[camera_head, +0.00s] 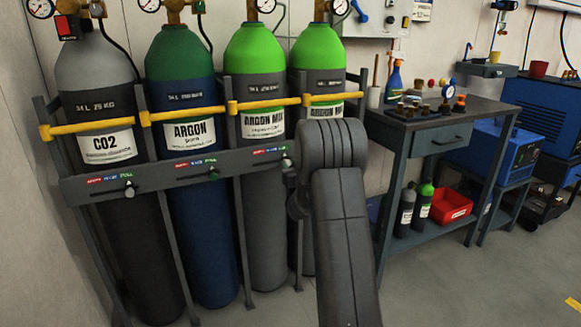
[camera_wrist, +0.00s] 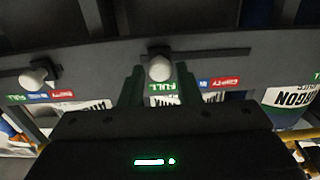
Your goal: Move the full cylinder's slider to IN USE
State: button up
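A grey rack rail (camera_head: 160,180) crosses the gas cylinders. The CO2 (camera_head: 105,95), ARGON pure (camera_head: 185,100) and left ARGON MIX (camera_head: 262,95) cylinders have red, blue and green scales, with knobs at green FULL: CO2 knob (camera_head: 130,188), ARGON knob (camera_head: 213,175). The right ARGON MIX cylinder (camera_head: 325,70) is partly behind my arm. In the upside-down wrist view, a pale slider knob (camera_wrist: 159,68) at FULL sits between the tips of my open gripper (camera_wrist: 160,84), with gaps beside it. Another knob (camera_wrist: 35,77) is at left, near blue and green marks. The head view hides my gripper.
Yellow retaining bars (camera_head: 185,114) run across the cylinders above the rail. A workbench (camera_head: 455,110) with fittings stands right of the rack. Small bottles (camera_head: 407,207) and a red bin (camera_head: 450,207) are on its lower shelf. Floor in front is clear.

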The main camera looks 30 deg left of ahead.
grip_shut()
jog(key=shift+s+a+b, duration=0.9)
jog(key=shift+s+a, duration=0.6)
jog(key=shift+s, duration=0.25)
jog(key=shift+o, duration=1.9)
grip_release()
jog(key=p+v, duration=0.2)
jog(key=v, duration=1.1)
jog(key=shift+s+d, duration=0.25)
